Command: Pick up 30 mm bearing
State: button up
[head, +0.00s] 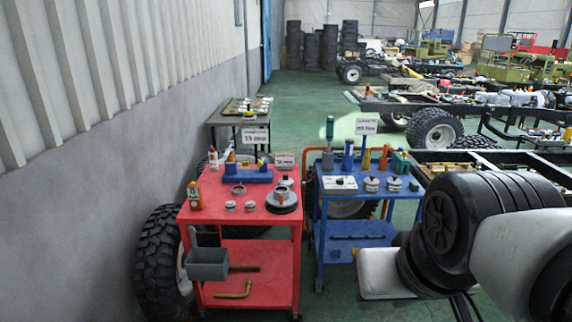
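The 30 mm bearing cannot be singled out by size or label here. Two small silvery round parts, the left one (230,205) and the right one (250,205), lie near the front of the red cart's top (210,215). A further small round part (238,190) lies behind them. A larger grey ring-shaped part (282,197) sits at the cart's right edge. Two pale round parts (371,184) (393,184) stand on the blue cart (345,205). My arm's white and black links fill the lower right; my gripper's fingers do not show.
A blue fixture (248,173) and an orange-labelled bottle (193,195) stand on the red cart. Bottles and a white box (339,184) crowd the blue cart. Green floor is open behind.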

aim_at(249, 205)
jog(key=i+j+u, duration=0.15)
jog(key=i, duration=0.3)
jog(key=i+j+u, duration=0.2)
jog(key=i, duration=0.25)
jog(key=i+j+u, duration=0.15)
jog(key=i, duration=0.35)
